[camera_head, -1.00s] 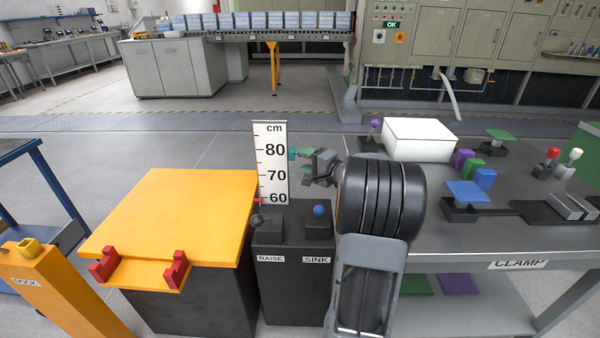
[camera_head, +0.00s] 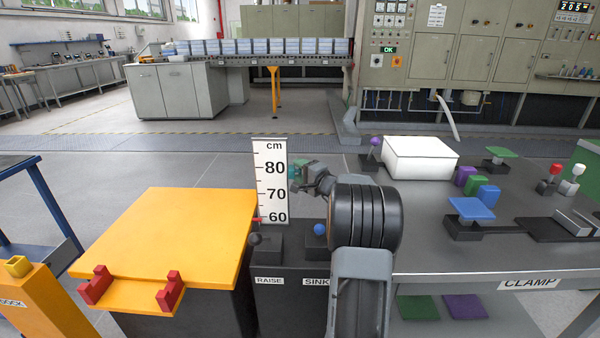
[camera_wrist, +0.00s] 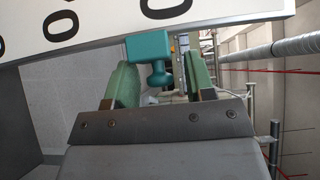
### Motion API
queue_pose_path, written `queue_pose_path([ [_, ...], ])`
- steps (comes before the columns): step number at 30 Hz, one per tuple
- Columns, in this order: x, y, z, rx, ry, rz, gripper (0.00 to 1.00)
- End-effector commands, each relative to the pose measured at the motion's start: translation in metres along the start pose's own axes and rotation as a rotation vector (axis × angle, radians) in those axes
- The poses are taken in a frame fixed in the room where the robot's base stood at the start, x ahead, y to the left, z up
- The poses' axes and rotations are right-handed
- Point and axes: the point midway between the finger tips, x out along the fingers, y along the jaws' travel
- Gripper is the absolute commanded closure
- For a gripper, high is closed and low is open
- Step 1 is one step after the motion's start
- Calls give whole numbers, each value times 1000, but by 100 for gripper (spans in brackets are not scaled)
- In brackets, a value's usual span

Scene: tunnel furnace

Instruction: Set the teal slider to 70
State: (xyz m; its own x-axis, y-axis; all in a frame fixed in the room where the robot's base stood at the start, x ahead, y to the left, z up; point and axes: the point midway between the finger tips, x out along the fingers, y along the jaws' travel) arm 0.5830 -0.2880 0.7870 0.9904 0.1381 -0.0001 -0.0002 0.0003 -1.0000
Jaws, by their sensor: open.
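The teal slider (camera_head: 291,173) sits at the right edge of the white cm scale (camera_head: 271,180), roughly level with the 80 mark or slightly under it. In the wrist view the teal slider (camera_wrist: 147,46) shows as a block with a rounded knob towards me. My gripper (camera_head: 303,174) is right beside it in the head view. In the wrist view my gripper (camera_wrist: 160,76) is open, with green fingers on both sides of the knob. The knob lies nearer the left finger; whether it touches is unclear.
A yellow platform (camera_head: 170,225) with red brackets stands left. The dark bench (camera_head: 440,250) on the right carries a white box (camera_head: 420,158) and coloured blocks.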

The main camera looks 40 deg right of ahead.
Motion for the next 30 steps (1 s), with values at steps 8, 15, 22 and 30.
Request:
queue_pose_path([
  [8, 0, 0, 0, 0, 0, 0, 65],
  [15, 0, 0, 0, -1, -1, -1, 88],
  [22, 0, 0, 0, -1, -1, -1, 100],
  [30, 0, 15, 0, 0, -1, 0, 100],
])
